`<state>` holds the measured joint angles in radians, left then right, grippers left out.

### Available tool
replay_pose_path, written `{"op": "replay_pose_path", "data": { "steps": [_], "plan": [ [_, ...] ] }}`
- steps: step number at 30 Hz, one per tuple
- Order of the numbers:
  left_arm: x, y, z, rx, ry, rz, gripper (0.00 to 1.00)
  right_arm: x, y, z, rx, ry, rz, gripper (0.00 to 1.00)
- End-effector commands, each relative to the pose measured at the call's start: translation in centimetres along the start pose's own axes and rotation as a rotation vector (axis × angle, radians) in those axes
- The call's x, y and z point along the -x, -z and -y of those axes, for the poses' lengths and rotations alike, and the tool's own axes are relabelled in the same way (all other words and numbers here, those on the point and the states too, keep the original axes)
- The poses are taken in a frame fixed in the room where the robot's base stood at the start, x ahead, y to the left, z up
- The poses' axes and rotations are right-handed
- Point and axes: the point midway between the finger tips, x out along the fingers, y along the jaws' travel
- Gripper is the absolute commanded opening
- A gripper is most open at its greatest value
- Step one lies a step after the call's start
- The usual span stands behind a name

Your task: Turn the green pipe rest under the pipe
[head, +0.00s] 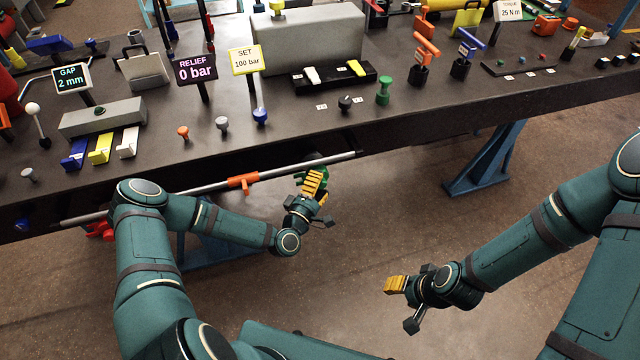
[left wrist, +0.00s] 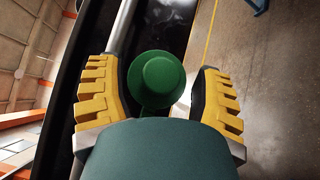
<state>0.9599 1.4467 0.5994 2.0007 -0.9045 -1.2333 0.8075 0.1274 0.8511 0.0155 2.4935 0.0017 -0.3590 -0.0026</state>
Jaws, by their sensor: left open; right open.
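The long grey pipe (head: 285,169) runs along the front of the bench, below its edge. The green pipe rest (head: 308,182) is under the pipe toward its right end, partly hidden by my left gripper (head: 316,184). In the left wrist view the green rest (left wrist: 158,80) shows as a round knob between the two yellow fingers of my left gripper (left wrist: 160,98). The fingers are open, one on each side of it, with visible gaps. The pipe (left wrist: 122,28) passes above it at the left. My right gripper (head: 398,286) is open and empty over the floor at the right.
An orange fitting (head: 243,181) sits on the pipe left of my left gripper. The dark bench (head: 420,120) carries signs, levers and several knobs, including a green knob (head: 384,90). A blue bench leg (head: 488,165) stands to the right. The floor between my arms is clear.

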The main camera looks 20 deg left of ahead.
Motion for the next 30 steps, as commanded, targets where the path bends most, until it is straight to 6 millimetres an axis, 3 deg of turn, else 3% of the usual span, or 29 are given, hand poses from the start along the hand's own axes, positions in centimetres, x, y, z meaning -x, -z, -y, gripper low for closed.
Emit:
{"op": "replay_pose_path", "data": {
  "steps": [11,17,30],
  "plan": [
    [-0.5,0.0,0.0,0.0,0.001,-0.001,0.66,-0.1,0.0,0.0,0.0,0.0,-0.001,0.47],
    [-0.5,0.0,0.0,0.0,0.001,-0.001,0.01,-0.1,0.0,0.0,0.0,0.0,-0.001,0.47],
    [-0.6,-0.1,-0.3,-0.045,0.046,-0.001,0.0,1.0,-0.1,0.4,-0.001,0.0,0.004,0.47]
  ]
}}
